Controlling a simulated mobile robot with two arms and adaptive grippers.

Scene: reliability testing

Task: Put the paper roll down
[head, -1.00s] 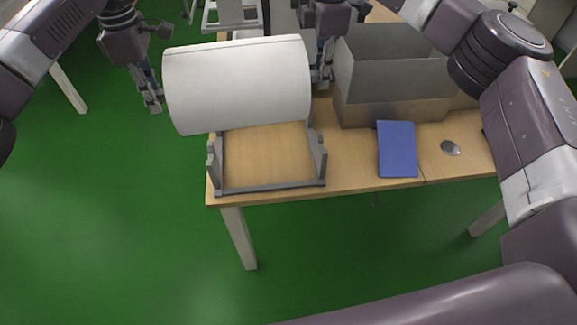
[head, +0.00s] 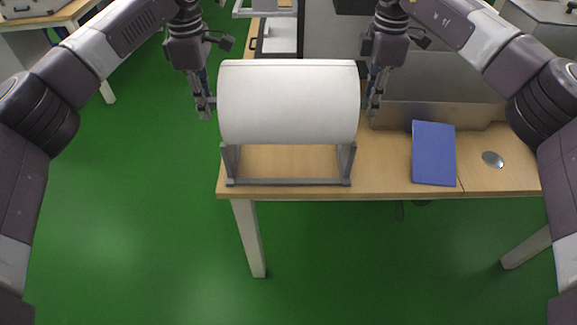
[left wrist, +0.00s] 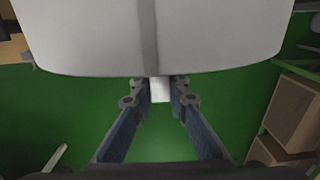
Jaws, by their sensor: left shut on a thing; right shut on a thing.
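The paper roll (head: 288,102) is a large white cylinder lying level, side to side. It also fills the top of the left wrist view (left wrist: 100,35). It is over a grey stand (head: 290,182) on the table; whether it touches the stand's uprights I cannot tell. My left gripper (head: 209,107) is at the roll's left end. In the left wrist view its fingers (left wrist: 160,88) are closed on a small white stub projecting from that end. My right gripper (head: 372,105) is at the roll's right end, shut on it; the exact contact is partly hidden.
The stand is at the left front of the wooden table (head: 385,182). A blue book or folder (head: 433,153) and a round metal disc (head: 493,159) lie to its right. A grey box (head: 440,75) stands behind them. Green floor is open at left and front.

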